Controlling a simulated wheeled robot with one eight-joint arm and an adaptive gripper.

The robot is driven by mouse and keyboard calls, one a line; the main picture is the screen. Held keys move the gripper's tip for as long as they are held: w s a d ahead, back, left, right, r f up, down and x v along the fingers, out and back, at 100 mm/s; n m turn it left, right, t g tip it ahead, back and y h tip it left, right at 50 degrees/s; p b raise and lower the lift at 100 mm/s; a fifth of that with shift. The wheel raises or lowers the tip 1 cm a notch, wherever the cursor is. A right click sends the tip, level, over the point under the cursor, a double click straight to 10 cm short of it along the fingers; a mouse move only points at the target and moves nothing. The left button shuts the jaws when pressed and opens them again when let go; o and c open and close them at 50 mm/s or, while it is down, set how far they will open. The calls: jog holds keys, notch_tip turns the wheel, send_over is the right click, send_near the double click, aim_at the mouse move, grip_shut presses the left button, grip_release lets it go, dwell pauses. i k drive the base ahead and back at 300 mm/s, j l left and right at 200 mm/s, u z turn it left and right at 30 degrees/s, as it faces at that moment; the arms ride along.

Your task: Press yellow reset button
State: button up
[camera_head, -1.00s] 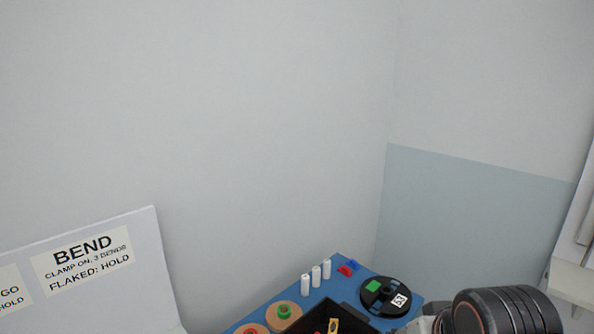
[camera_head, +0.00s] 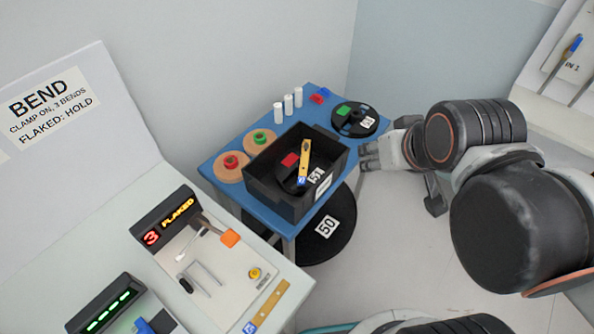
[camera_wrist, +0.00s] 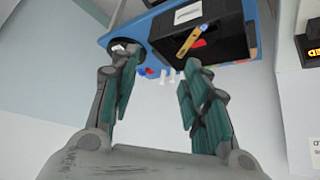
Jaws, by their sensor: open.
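The yellow reset button (camera_head: 255,274) sits on the light plate of the bend station, at its right side in the head view. The station's display (camera_head: 165,222) reads "3" in red and "FLAKED" in amber. An orange-ended lever (camera_head: 229,238) stands behind the button. My gripper (camera_head: 368,156) is to the right of the blue table in the head view, well apart from the button. In the wrist view my gripper (camera_wrist: 156,95) is open with its teal-padded fingers apart and nothing between them. The button is not visible in the wrist view.
A black bin (camera_head: 258,182) holding a yellow strip stands on the blue table (camera_head: 215,165), beside spools and white cylinders. A black disc marked 50 (camera_head: 345,215) is below the table. A yellow strip (camera_head: 270,302) lies near the button. The floor at right (camera_head: 400,250) looks clear.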

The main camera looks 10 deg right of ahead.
aim_at(254, 273)
jog(key=u, duration=1.65)
